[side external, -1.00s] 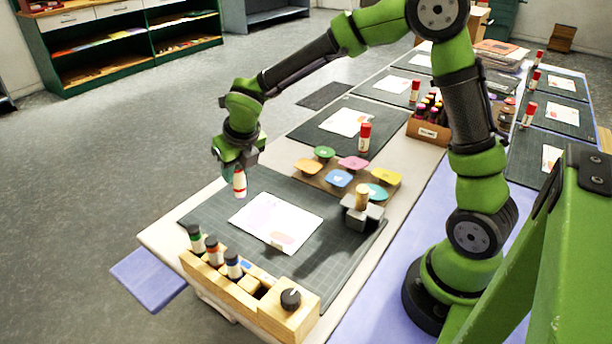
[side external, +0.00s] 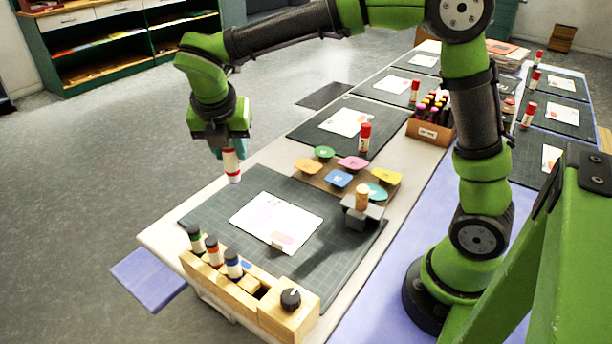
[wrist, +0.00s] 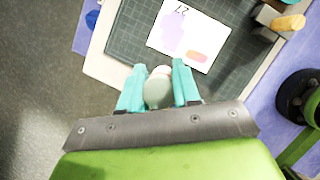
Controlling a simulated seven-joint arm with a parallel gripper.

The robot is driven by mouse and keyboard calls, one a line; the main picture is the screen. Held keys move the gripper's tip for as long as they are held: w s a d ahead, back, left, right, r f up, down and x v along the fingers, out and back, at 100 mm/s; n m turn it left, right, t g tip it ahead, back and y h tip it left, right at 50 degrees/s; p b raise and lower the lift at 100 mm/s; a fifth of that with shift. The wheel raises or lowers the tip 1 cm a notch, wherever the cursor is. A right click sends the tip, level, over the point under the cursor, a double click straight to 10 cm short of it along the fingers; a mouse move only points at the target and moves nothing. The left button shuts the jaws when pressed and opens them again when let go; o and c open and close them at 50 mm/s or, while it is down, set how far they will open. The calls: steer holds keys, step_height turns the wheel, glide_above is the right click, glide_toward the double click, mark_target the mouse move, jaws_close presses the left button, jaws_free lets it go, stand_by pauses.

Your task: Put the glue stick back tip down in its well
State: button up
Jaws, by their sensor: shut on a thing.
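The glue stick (side external: 232,166), white with red bands and a pale lower end, hangs almost upright from my gripper (side external: 228,146). My gripper is shut on it, above the far left edge of the cutting mat. In the wrist view, the teal fingers of my gripper (wrist: 158,76) close on both sides of the stick's pale rounded end (wrist: 158,90). The rack is well apart from the stick.
The dark mat (side external: 335,270) carries a white paper (side external: 275,222). A grey block with a wooden peg (side external: 362,198) stands at its right. Several coloured discs lie on a board (side external: 318,180) behind. Another red-capped stick (side external: 365,138) stands farther back.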

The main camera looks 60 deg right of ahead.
steer(key=s+a+r+m+g+y, duration=0.1)
steer(key=s+a+m+g, duration=0.5)
steer(key=m, duration=0.6)
steer(key=s+a+m+g+y, duration=0.15)
steer(key=s+a+m, duration=0.25)
steer(key=s+m, duration=0.6)
step_height(320, 180, down, 10)
steer(key=w+m, duration=0.1)
steer(key=shift+w+a+f, duration=0.15)
steer(key=shift+a+f, duration=0.05)
steer(key=shift+f, duration=0.05)
steer(key=shift+f+t+y, duration=0.25)
steer(key=shift+f, duration=0.95)
steer(key=shift+f, duration=0.5)
steer(key=shift+f, duration=0.2)
steer(key=shift+f, duration=0.25)
